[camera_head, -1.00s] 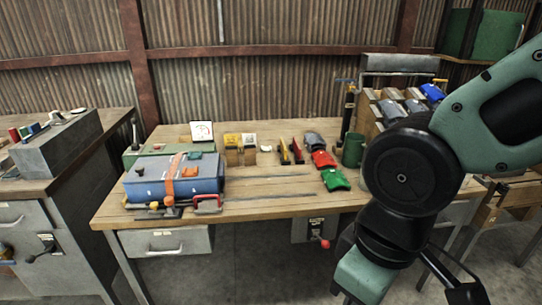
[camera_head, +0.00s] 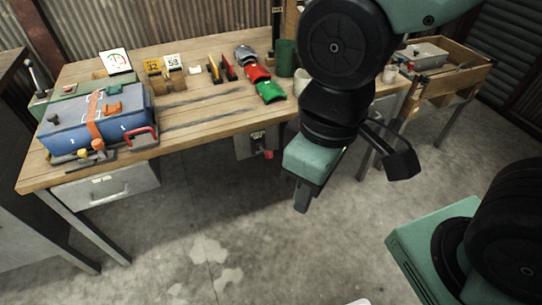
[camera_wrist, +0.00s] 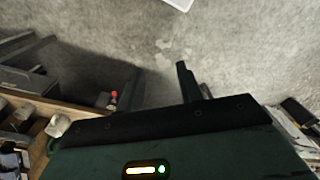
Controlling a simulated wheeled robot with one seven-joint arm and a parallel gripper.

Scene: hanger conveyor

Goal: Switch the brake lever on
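A grey switch box (camera_head: 249,145) hangs under the front edge of the workbench, with a red-knobbed lever (camera_head: 267,154) that looks like the brake lever. The lever points down and to the right; its fine detail is too small to read. In the wrist view the red knob (camera_wrist: 113,95) shows small, just left of the left finger. My gripper (camera_head: 302,203) points down in front of the bench, to the right of the lever and apart from it. In the wrist view my gripper (camera_wrist: 160,78) has its two fingers spread with nothing between them.
The wooden workbench (camera_head: 190,125) carries a blue case (camera_head: 97,120), red and green bundles (camera_head: 268,90) and a green cup (camera_head: 286,57). Another lever (camera_head: 34,75) stands at the far left. A wooden side table (camera_head: 455,80) is at right.

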